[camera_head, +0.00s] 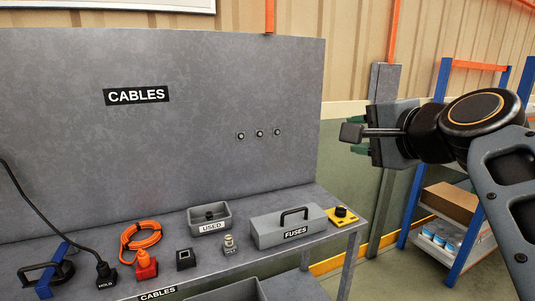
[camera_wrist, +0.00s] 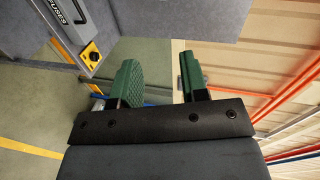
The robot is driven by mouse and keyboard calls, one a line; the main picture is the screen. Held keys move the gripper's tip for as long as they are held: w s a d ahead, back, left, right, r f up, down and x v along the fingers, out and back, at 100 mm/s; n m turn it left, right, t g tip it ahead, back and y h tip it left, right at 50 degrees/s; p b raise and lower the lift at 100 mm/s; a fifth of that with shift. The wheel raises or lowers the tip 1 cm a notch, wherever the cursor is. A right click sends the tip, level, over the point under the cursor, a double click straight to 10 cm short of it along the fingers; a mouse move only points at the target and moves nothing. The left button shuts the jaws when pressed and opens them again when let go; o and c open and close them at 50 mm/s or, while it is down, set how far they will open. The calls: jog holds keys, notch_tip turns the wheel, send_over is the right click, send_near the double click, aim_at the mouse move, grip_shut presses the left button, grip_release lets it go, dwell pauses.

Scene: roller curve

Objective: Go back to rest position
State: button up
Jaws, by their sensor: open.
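My gripper (camera_wrist: 160,74) is open and empty in the wrist view, its two green fingers apart with only floor and wall behind the gap. In the head view my gripper (camera_head: 356,149) is at the right, raised above the bench's right end, with its fingers partly hidden by my wrist. It touches nothing that I can see.
A grey bench (camera_head: 333,238) holds a FUSES box (camera_head: 285,229), a USED tray (camera_head: 208,218), a yellow block with a black knob (camera_head: 342,216), an orange cable (camera_head: 141,237) and small parts. A blue-posted shelf (camera_head: 432,236) stands right. Open floor shows between them.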

notch_tip(320, 180, down, 18)
jog(key=d+n+g+h, duration=0.3)
jog(key=n+g, duration=0.2)
jog(key=s+a+f+n+g+h, duration=0.1)
jog(key=s+f+n, duration=0.3)
jog(key=f, duration=0.5)
jog(key=s+a+f+n+g+h, duration=0.1)
jog(key=s+a+f+n+g, duration=0.1)
jog(key=f, duration=0.8)
jog(key=s+n+g, duration=0.1)
jog(key=s+g, duration=0.1)
jog(key=shift+s+a+n+h+p, duration=0.15)
jog(key=shift+s+n+h+p, duration=0.15)
jog(key=shift+n+p, duration=0.1)
jog(key=shift+r, duration=0.1)
